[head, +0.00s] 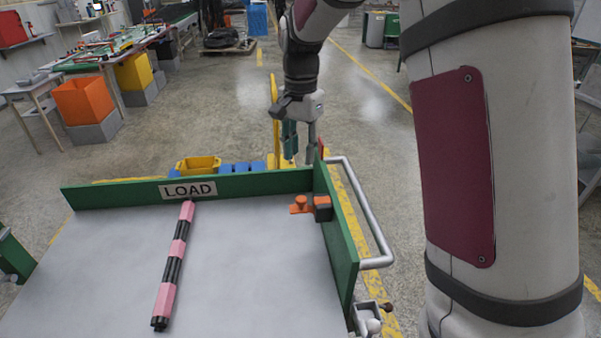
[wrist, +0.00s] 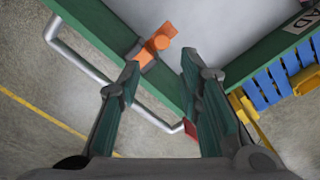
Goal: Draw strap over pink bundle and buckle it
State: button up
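The pink bundle (head: 172,270), banded pink and black, lies lengthwise on the grey cart bed (head: 250,270), left of its middle. No strap lies over it. An orange fitting with a knob (head: 301,204) sits at the back right corner by a dark block (head: 322,208); the wrist view shows the orange fitting (wrist: 158,44) too. I cannot tell whether it is the strap's end. A metal bracket (head: 368,318) on the right side may be the buckle. My gripper (head: 300,150) is open and empty, pointing down beyond the back right corner; its fingers (wrist: 159,68) stand apart in the wrist view.
Green walls edge the bed; the back one carries a LOAD sign (head: 188,190). A grey handle rail (head: 370,215) runs outside the right wall. A small red piece (wrist: 190,128) shows near the rail's end.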

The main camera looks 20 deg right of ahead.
aim_at(301, 198)
jog(key=f, duration=0.4)
jog(key=f+p, duration=0.1)
jog(key=f, duration=0.4)
jog(key=w+f, duration=0.1)
jog(key=f, duration=0.4)
jog(key=shift+d+f+p, duration=0.15)
jog(key=shift+d+p, duration=0.1)
jog(key=shift+p, duration=0.1)
grip_shut()
